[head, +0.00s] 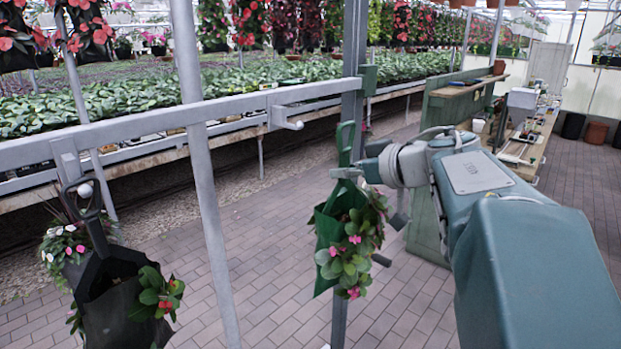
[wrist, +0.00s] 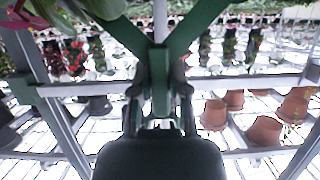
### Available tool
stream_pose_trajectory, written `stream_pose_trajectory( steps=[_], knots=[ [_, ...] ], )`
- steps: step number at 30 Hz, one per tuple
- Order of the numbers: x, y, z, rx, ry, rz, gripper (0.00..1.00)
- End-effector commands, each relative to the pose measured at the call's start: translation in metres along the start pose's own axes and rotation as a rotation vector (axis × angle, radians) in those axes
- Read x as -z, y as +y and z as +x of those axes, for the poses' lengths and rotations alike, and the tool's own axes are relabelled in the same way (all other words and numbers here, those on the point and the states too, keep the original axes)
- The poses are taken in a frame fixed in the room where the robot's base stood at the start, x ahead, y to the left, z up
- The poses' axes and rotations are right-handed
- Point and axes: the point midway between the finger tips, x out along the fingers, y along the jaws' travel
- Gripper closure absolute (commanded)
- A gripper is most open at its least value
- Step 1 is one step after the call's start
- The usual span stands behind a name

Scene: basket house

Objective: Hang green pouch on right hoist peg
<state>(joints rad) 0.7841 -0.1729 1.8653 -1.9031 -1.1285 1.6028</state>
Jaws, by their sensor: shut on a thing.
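The green pouch (head: 327,250), filled with leaves and pink flowers, hangs upright from my gripper (head: 350,172). My gripper is shut on its green strap, and the strap's loop (head: 345,140) stands up above the fingers. In the wrist view the green strap (wrist: 160,82) runs between my gripper's fingers (wrist: 160,105). The right hoist peg (head: 288,119) sticks out from the grey rail, bare, to the left of the loop and a little higher. The loop is apart from the peg. I cannot make out the peg in the wrist view.
A black pouch (head: 115,305) with red flowers hangs on the left peg (head: 84,190). The grey rail (head: 180,116) joins an upright post (head: 354,60), close behind the green pouch. A slanted pole (head: 205,180) stands between the pegs. Plant benches (head: 130,160) lie behind.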

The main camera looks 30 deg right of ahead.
Motion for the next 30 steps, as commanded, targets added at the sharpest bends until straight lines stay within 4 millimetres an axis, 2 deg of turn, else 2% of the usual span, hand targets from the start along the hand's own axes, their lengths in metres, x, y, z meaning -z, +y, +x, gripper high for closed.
stream_pose_trajectory(
  steps=[5,30],
  knots=[
    [0.004,0.000,0.002,-0.005,0.004,-0.001,1.00],
    [0.022,0.001,0.059,-0.004,0.005,-0.002,1.00]
  ],
)
